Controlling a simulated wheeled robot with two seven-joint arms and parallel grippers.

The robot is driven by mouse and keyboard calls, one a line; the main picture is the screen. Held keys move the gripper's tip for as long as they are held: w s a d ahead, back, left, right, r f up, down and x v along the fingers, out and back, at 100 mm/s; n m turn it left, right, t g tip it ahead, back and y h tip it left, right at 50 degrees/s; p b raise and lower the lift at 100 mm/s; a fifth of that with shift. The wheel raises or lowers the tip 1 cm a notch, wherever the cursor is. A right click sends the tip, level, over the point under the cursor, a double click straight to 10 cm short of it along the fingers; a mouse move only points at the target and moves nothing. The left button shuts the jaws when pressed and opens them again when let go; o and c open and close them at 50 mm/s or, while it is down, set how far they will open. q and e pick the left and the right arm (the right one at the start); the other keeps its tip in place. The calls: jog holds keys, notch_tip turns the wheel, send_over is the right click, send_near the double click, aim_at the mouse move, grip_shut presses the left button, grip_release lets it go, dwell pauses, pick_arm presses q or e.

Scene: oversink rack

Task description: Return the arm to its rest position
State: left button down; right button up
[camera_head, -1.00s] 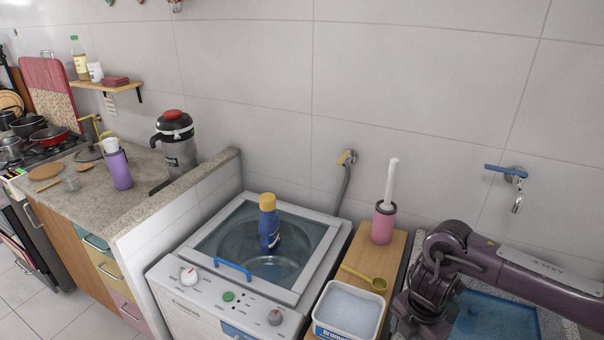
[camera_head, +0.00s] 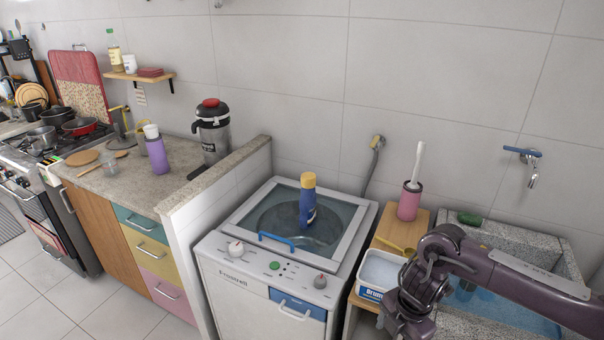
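One of my arms comes in from the right edge in the head view, a dark purple arm bent downward over the left side of the stone sink (camera_head: 468,232). Its wrist hangs in front of the white powder tub (camera_head: 379,272). The gripper at its end is not shown; it lies below the bottom edge or behind the wrist. My other arm and its gripper are not in view.
A washing machine (camera_head: 255,297) stands left of the arm, with a blue bottle (camera_head: 307,205) on its lid. A pink brush holder (camera_head: 409,202) and a yellow scoop (camera_head: 393,246) rest on the wooden stand. A wall tap (camera_head: 532,168) hangs above the sink.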

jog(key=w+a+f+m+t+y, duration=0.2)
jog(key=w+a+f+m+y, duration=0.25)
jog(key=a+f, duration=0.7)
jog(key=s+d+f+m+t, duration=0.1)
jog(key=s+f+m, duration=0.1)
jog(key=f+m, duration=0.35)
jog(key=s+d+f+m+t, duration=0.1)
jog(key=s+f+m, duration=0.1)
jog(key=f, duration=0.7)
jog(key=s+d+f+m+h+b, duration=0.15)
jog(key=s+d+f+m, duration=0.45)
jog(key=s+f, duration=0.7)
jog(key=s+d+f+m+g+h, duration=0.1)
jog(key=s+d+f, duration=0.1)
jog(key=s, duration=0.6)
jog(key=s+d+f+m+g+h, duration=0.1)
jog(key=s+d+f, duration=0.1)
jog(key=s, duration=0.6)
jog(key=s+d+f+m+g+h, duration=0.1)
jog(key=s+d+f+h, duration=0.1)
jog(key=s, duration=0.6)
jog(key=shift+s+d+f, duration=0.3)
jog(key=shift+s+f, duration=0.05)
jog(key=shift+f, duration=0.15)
